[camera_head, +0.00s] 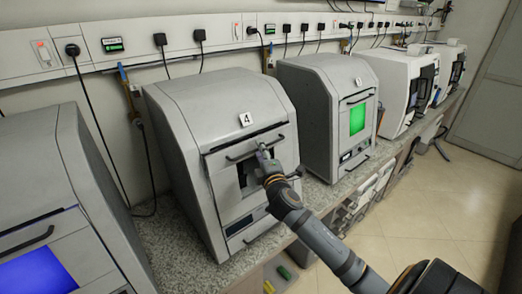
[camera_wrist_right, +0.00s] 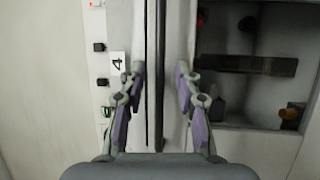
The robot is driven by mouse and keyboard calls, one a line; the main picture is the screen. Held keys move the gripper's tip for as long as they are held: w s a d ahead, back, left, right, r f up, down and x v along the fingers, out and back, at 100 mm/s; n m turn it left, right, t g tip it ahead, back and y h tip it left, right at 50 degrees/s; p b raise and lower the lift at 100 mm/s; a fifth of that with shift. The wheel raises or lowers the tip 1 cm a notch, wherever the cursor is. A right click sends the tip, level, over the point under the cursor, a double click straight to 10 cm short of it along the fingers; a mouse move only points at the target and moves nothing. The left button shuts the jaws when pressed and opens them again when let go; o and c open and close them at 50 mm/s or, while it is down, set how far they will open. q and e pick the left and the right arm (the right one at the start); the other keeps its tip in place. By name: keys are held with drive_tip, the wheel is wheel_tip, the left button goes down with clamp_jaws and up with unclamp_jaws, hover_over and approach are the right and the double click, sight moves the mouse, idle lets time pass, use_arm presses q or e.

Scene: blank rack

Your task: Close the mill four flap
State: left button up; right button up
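Mill four (camera_head: 180,125) is the grey box-shaped machine with the label "4" (camera_head: 245,119). Its flap (camera_head: 222,160) is raised, with a dark handle bar across it, and part of a dark opening (camera_head: 246,172) shows below. My right gripper (camera_head: 264,152) is at the handle. In the right wrist view, the fingers of this gripper (camera_wrist_right: 160,85) are spread on either side of a dark bar and flap edge (camera_wrist_right: 154,60), with visible gaps. The mill's opening (camera_wrist_right: 250,65) with parts inside lies to the right there. My left gripper is not in view.
Another grey mill with a green screen (camera_head: 358,118) stands to the right, and one with a blue screen (camera_head: 40,272) at the lower left. White machines (camera_head: 392,80) stand farther along the speckled counter (camera_head: 180,232). The floor (camera_head: 435,205) at right is clear.

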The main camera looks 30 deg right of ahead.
clamp_jaws()
idle(0.3)
drive_tip(key=w, duration=0.2)
drive_tip(key=shift+w+a+r, duration=0.15)
drive_tip(key=shift+w, duration=0.15)
